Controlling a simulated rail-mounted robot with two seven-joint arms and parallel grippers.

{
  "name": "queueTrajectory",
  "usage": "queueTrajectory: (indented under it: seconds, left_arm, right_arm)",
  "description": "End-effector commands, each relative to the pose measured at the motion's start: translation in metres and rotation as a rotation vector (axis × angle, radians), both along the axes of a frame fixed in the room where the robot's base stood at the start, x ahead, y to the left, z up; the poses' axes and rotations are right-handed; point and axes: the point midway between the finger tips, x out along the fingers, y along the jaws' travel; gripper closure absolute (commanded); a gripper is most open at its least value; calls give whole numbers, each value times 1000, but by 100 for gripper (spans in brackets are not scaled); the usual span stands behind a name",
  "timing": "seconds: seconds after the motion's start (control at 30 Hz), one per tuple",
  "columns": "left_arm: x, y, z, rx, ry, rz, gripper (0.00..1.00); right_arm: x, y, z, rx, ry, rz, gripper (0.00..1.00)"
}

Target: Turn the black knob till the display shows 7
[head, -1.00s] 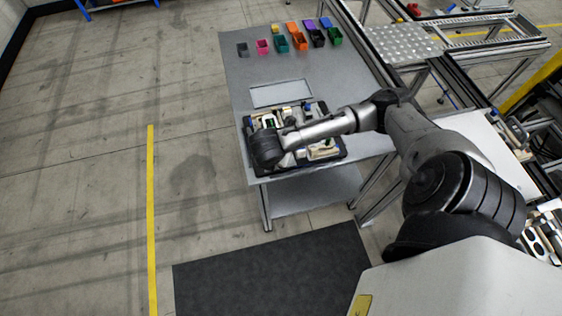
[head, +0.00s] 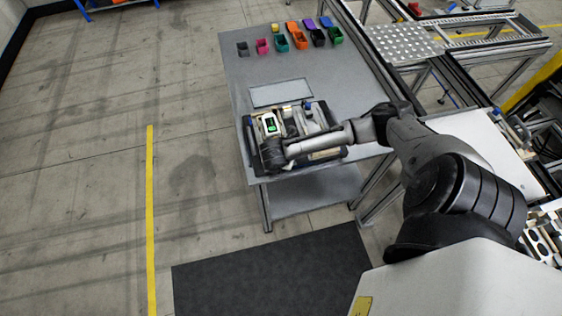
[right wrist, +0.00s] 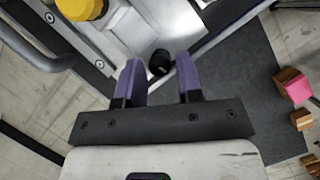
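The black knob (right wrist: 159,62) shows in the right wrist view, on the light metal fixture (right wrist: 165,22). It lies just beyond and between the two purple fingertips of my right gripper (right wrist: 160,66), with a visible gap to either side. The right gripper is open and empty. In the head view my right arm reaches over the dark-edged fixture (head: 335,153) at the table's front; its fingertips are hidden there. A white body with a green-lit panel (head: 270,125) shows at the arm's end. I cannot make out a digit on any display. My left gripper is not in view.
The grey table (head: 345,98) carries a flat light panel (head: 281,93) behind the fixture and several coloured bins (head: 299,40) at the back. A yellow part (right wrist: 80,7) and a grey handle (right wrist: 40,60) are near my right gripper. A dark mat (head: 270,270) lies in front.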

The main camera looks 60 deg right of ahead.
Motion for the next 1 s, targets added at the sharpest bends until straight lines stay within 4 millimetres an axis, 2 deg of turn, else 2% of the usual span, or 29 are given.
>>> queueTrajectory:
  seconds: [0.17,0.5,0.83,1.0]
  left_arm:
    - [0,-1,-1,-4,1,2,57]
    - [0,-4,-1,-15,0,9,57]
    - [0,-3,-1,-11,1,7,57]
    - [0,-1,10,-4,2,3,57]
  right_arm:
    - [0,-3,-8,0,1,1,67]
    - [0,-4,-9,0,0,1,68]
    - [0,-4,-9,-1,0,1,99]
    - [0,-4,-4,-1,-1,40,100]
